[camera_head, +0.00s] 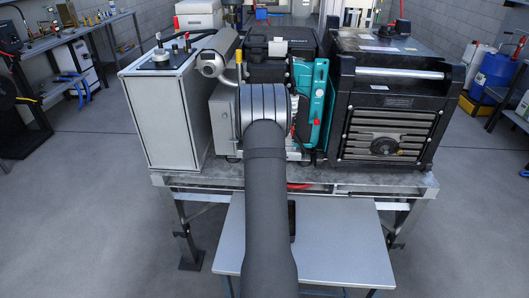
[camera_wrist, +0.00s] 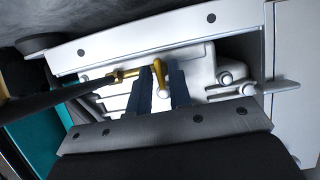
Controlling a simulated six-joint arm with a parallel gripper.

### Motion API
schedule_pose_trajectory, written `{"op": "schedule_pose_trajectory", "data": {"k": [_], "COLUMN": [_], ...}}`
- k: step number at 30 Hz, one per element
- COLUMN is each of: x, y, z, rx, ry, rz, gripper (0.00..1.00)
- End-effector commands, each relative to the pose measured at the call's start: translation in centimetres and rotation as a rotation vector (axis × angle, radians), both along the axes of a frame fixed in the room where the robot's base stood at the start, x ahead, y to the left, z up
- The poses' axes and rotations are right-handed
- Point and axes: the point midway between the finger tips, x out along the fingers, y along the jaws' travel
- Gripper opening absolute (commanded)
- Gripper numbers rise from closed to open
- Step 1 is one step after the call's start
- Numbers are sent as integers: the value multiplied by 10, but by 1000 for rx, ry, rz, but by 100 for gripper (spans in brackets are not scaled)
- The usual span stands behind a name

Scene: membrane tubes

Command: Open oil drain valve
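The oil drain valve shows in the wrist view as a brass fitting (camera_wrist: 125,75) with a yellow lever (camera_wrist: 159,75), in front of the pale metal engine block. My gripper (camera_wrist: 161,68) has its two dark fingers on either side of the lever, with only a narrow gap between them. I cannot tell whether both fingers touch the lever. In the head view, my grey arm reaches up to the middle of the machine (camera_head: 306,105) on the bench; my fingers and the valve are hidden there.
A dark rod (camera_wrist: 60,97) crosses the left of the wrist view, close to the brass fitting. In the head view, a white cabinet (camera_head: 165,115) stands left of the machine and a black-framed unit (camera_head: 385,105) right. A lower grey table (camera_head: 335,245) is bare at its right.

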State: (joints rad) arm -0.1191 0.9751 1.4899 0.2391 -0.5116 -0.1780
Motion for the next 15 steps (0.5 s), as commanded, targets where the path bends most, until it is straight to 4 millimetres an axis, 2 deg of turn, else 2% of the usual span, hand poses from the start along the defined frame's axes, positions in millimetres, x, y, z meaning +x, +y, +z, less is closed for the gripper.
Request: {"op": "schedule_pose_trajectory", "data": {"k": [10, 15], "x": [-1, -13], "y": [0, 0], "z": [0, 6], "rx": [0, 0], "ry": [0, 1], "rz": [0, 1], "gripper": [28, 28]}}
